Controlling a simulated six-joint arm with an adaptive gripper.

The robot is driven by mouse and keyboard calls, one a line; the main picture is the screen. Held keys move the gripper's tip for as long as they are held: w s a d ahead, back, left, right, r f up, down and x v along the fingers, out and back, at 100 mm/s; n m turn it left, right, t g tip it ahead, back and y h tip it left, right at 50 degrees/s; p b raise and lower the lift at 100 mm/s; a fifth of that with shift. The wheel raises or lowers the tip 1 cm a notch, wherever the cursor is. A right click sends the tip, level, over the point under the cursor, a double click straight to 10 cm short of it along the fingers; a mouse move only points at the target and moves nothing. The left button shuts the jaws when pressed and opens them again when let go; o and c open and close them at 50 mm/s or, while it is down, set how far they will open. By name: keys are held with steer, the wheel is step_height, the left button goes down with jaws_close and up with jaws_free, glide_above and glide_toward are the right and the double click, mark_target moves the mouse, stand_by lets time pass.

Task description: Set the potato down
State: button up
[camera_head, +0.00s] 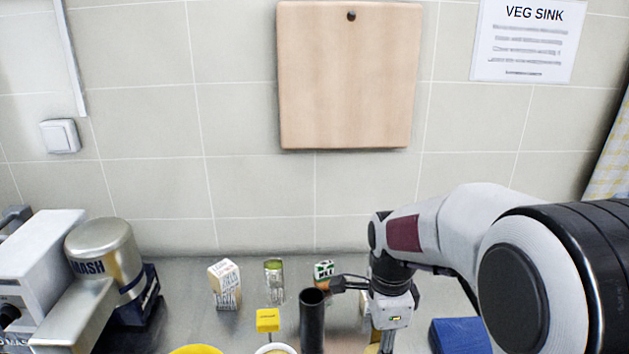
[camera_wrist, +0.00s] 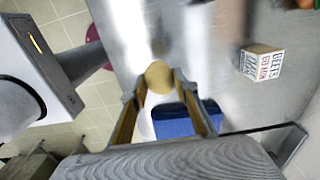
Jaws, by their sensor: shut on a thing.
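The potato (camera_wrist: 158,77) is a round tan thing between the fingertips of my gripper (camera_wrist: 160,88) in the wrist view. The tan-padded fingers stand either side of it, shut on it. In the head view my gripper (camera_head: 385,345) points down at the bottom edge of the picture, and its fingertips are partly cut off. I cannot make out the potato there. How far the potato is above the surface below is not clear.
A steel worktop (camera_head: 185,320) holds a printed carton (camera_head: 225,285), a glass jar (camera_head: 274,282), a yellow-topped thing (camera_head: 267,320) and a dark cylinder (camera_head: 312,320). A blue thing (camera_head: 460,336) lies right of my gripper. A silver MASH machine (camera_head: 105,260) stands left.

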steer(key=shift+n, duration=0.4)
steer(key=n, duration=0.4)
steer(key=shift+w+n, duration=0.3)
steer(key=shift+w, duration=0.05)
steer(key=n, duration=0.3)
steer(key=w+n, duration=0.1)
steer(key=n, duration=0.1)
steer(key=shift+d+f, duration=0.1)
steer(key=shift+f, duration=0.15)
steer(key=f+n, duration=0.1)
steer(key=n, duration=0.1)
steer(key=w+d+f+n, duration=0.1)
steer(key=n, duration=0.2)
steer(key=w+f+n, duration=0.1)
steer(key=n, duration=0.1)
steer(key=shift+d+f+n, duration=0.2)
steer(key=shift+f+n, duration=0.1)
steer(key=shift+n, duration=0.1)
steer(key=shift+d+f, duration=0.25)
steer(key=shift+f, duration=0.2)
